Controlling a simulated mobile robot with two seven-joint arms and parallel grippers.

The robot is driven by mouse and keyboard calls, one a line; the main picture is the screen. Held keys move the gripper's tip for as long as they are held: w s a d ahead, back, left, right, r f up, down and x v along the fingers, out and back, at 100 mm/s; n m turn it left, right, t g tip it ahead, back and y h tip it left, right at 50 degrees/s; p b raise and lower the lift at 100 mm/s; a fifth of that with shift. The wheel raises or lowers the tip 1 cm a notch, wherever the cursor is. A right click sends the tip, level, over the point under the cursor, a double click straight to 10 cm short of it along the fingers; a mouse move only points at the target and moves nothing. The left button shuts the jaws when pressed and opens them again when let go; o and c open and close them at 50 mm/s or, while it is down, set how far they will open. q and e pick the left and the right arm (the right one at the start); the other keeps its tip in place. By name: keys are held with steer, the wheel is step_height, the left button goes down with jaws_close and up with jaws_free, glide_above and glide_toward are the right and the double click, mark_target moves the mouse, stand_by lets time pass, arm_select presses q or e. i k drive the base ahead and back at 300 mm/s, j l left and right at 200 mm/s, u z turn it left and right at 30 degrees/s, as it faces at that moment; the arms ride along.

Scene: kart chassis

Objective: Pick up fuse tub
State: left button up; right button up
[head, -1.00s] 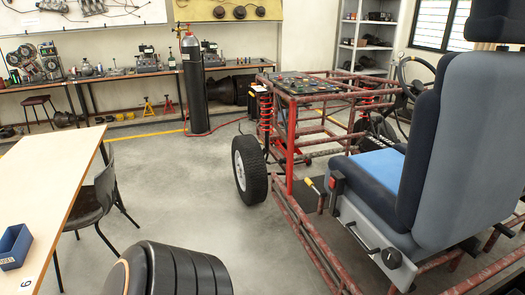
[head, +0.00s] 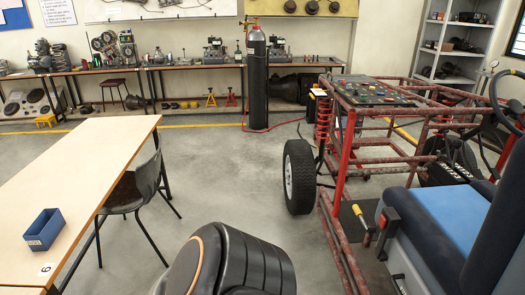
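A small open blue tub (head: 44,230), which looks like the fuse tub, stands upright on the pale wooden table (head: 105,165) at the left. It has a white label low on its front face. Its inside is in shadow, and I cannot make out any contents. A white card marked 6 (head: 46,269) lies near it, by the table's edge. Neither of my grippers shows in the head view, so nothing is seen touching the tub.
A dark chair (head: 135,190) stands against the table's right side. The kart chassis (head: 340,165), with its wheel (head: 300,177) and blue seat (head: 440,215), fills the right. Open grey floor (head: 225,175) lies between. A workbench (head: 190,66) and gas cylinder (head: 257,80) stand behind.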

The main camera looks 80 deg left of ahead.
mark_target(42, 234)
steer(key=i+j+u, duration=0.1)
steer(key=u, duration=4.45)
steer(key=i+l+u, duration=0.2)
steer(key=u, duration=0.25)
steer(key=i+l+u, duration=0.1)
steer(key=l+u, duration=0.3)
steer(key=i+l+u, duration=0.15)
steer(key=l, duration=0.3)
steer(key=i+l+u, duration=0.15)
steer(key=l, duration=0.3)
steer(key=k+j, duration=0.05)
